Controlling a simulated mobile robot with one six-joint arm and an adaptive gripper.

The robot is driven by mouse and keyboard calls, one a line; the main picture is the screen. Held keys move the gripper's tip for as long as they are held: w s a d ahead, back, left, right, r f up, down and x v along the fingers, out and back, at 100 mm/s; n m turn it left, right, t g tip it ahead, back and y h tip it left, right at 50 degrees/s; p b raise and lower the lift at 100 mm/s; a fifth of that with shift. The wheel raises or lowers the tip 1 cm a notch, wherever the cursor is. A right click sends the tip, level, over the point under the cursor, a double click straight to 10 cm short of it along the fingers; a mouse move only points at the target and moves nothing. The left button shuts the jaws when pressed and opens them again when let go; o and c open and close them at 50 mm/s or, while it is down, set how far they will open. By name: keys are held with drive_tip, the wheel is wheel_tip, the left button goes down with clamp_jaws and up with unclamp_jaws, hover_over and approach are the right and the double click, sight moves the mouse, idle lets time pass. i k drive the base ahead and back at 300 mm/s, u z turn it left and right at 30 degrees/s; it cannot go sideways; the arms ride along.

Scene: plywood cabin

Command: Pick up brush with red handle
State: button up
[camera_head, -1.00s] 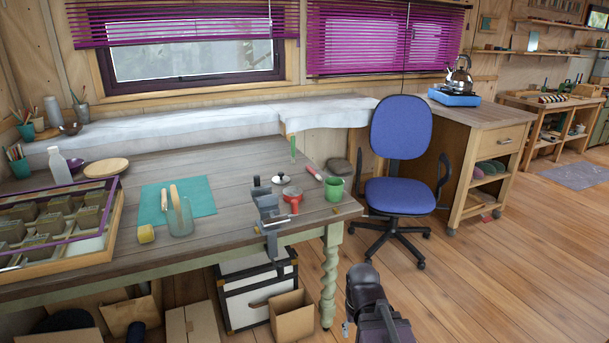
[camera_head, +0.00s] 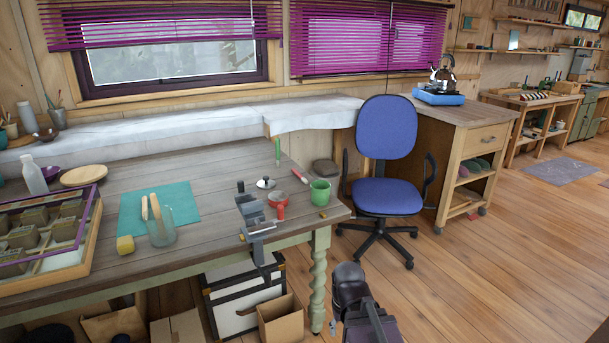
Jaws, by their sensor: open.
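A slim tool with a red handle (camera_head: 301,177) lies on the back right of the wooden table (camera_head: 100,265), just behind a green mug (camera_head: 320,192). It looks like the brush, but it is too small to make out its bristles. Part of my dark arm shows at the bottom, in front of the table's right end and well below the tabletop. My gripper's fingers cannot be made out.
A clamp-like vise (camera_head: 258,222) sits on the table's front edge, by a red-handled round item (camera_head: 278,201). A blue chair (camera_head: 387,190) stands right of the table. Open floor lies to the right.

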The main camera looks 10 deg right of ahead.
sight(294, 170)
drive_tip(key=i, duration=0.9)
drive_tip(key=u, duration=0.05)
